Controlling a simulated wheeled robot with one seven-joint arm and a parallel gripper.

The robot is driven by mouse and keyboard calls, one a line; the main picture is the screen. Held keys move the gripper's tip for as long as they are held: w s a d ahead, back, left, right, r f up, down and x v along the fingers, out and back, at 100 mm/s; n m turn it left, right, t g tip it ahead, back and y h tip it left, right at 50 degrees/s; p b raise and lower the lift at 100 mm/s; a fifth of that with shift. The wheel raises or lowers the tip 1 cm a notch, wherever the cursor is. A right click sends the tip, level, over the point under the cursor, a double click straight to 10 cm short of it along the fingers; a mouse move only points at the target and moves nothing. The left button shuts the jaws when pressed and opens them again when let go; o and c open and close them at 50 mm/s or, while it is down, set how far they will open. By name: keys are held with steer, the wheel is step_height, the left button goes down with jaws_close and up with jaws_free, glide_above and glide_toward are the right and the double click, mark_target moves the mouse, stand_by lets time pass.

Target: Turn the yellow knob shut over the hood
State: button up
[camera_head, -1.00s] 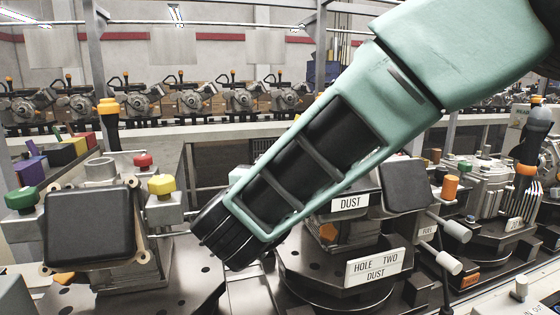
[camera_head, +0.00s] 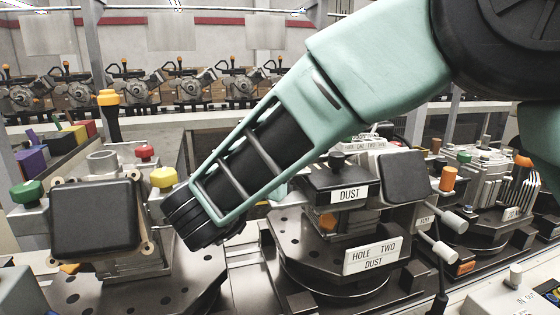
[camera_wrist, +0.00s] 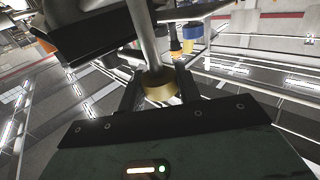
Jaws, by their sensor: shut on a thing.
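In the wrist view, my gripper (camera_wrist: 158,97) has its two dark fingers closed on either side of a yellow knob (camera_wrist: 160,84) with a grey rod running up from it. In the head view the gripper is hidden behind my wrist. A yellow hex knob (camera_head: 164,178) stands free on the left fixture, just left of my arm; I cannot tell how it relates to the held one. A dark hood-like cover (camera_head: 340,180) labelled DUST sits on the middle fixture, right of my wrist.
The left fixture carries a dark square block (camera_head: 95,218), a green knob (camera_head: 27,193) and a red knob (camera_head: 144,153). The middle fixture has levers with pale grips (camera_head: 445,255) on its right. Another machine (camera_head: 485,180) stands at far right.

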steer(key=o, duration=1)
steer(key=shift+r, duration=0.1)
steer(key=shift+c, duration=0.2)
steer(key=b+v, duration=0.3)
steer(key=v, duration=1.4)
steer(key=shift+s+b, duration=0.2)
steer(key=shift+b, duration=0.1)
steer(key=shift+a, duration=0.1)
